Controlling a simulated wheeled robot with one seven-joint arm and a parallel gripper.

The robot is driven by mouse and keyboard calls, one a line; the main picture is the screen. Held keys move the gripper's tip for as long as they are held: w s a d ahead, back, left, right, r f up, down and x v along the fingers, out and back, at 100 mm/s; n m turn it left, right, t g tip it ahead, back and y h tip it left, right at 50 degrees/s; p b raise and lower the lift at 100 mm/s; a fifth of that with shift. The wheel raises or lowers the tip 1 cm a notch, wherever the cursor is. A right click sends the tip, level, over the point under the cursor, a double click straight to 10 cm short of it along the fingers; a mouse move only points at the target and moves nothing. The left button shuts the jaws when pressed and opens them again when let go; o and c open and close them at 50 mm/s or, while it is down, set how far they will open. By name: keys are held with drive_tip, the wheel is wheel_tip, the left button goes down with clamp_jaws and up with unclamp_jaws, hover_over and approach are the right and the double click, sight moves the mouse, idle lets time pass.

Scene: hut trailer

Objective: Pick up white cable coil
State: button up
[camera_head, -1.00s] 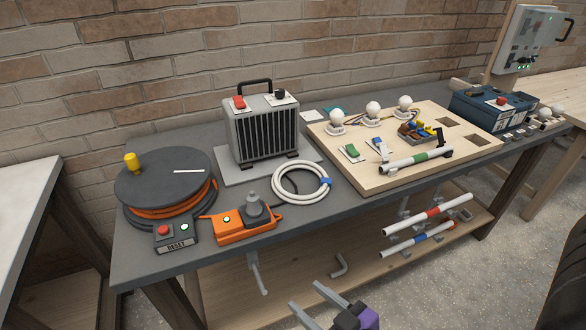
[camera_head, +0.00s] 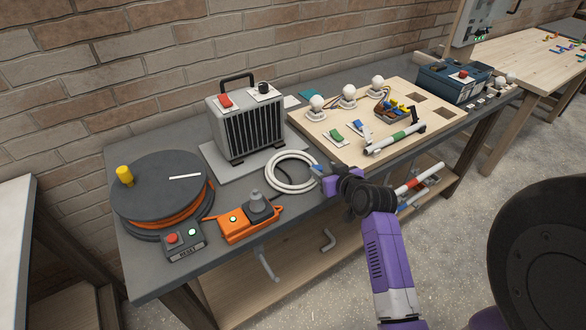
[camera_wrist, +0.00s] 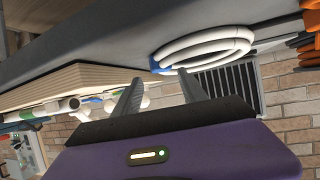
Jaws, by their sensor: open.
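The white cable coil (camera_head: 270,180) lies flat on the grey bench in front of the grey heater, with a blue band on its right side. It also shows in the wrist view (camera_wrist: 215,34), upper right of centre. My gripper (camera_head: 324,177) is at the coil's right side, near the blue band. In the wrist view its two grey fingers (camera_wrist: 160,76) are apart with nothing held, and the blue band shows beyond and between their tips. I cannot tell whether a finger touches the coil.
The grey heater (camera_head: 245,128) stands behind the coil. An orange box (camera_head: 238,229) with a grey plug and an orange cable reel (camera_head: 160,190) are to the left. A wooden board (camera_head: 345,150) with bulbs is to the right. The bench's front edge runs below my gripper.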

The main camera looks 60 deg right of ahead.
sight(315, 164)
drive_tip(key=shift+w+p+x, duration=0.2)
drive_tip(key=shift+p+x, duration=0.5)
drive_tip(key=shift+x, duration=2.35)
drive_tip(key=shift+a, duration=0.2)
drive_tip(key=shift+c, duration=0.4)
clamp_jaws()
drive_tip(key=shift+r, duration=0.1)
